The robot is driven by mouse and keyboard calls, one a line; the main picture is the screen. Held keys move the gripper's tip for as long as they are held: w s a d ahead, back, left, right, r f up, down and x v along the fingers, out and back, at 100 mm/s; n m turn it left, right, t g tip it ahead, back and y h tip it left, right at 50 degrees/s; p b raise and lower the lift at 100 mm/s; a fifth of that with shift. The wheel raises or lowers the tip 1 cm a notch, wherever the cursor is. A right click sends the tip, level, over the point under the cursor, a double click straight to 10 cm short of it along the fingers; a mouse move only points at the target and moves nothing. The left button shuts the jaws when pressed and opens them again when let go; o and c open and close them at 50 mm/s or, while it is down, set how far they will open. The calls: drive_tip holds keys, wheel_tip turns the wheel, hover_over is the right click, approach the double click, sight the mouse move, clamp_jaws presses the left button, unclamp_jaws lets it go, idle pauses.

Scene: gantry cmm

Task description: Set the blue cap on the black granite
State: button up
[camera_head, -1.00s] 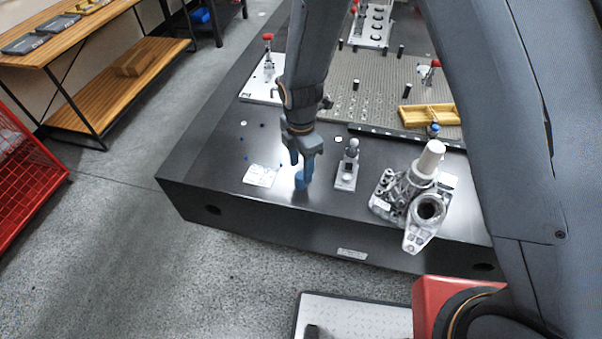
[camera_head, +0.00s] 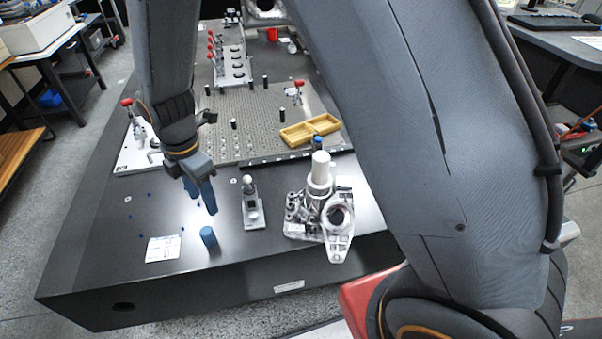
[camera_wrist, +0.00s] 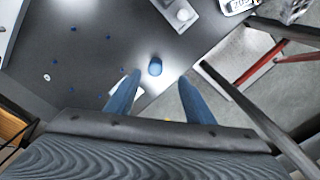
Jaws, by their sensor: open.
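The blue cap (camera_head: 208,237) is a small blue cylinder standing on the black granite (camera_head: 100,240), near its front edge. In the wrist view the cap (camera_wrist: 155,67) shows beyond the fingertips, in line with the gap between them. My gripper (camera_head: 201,196) is open and empty, with its blue fingers above and apart from the cap. Both fingers of my gripper (camera_wrist: 160,82) show in the wrist view with a wide gap between them.
A white label card (camera_head: 163,249) lies left of the cap. A small grey stand (camera_head: 252,205) and a metal casting (camera_head: 305,215) with a white cylinder stand to the right. Behind are a perforated plate (camera_head: 250,110) and a yellow tray (camera_head: 310,130). Granite at the left is mostly clear.

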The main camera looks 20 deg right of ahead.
drive_tip(key=s+d+r+m, duration=0.3)
drive_tip(key=d+m, duration=0.5)
drive_tip(key=s+d+r+m, duration=0.2)
drive_tip(key=s+d+m, duration=0.1)
drive_tip(key=d+m, duration=0.5)
drive_tip(key=s+d+r+m+t, duration=0.1)
drive_tip(key=s+d+r+m, duration=0.2)
drive_tip(key=d+m, duration=0.5)
drive_tip(key=shift+s+d+r, duration=0.3)
drive_tip(key=shift+d+r, duration=0.05)
drive_tip(key=shift+d, duration=0.75)
drive_tip(key=shift+c, duration=0.3)
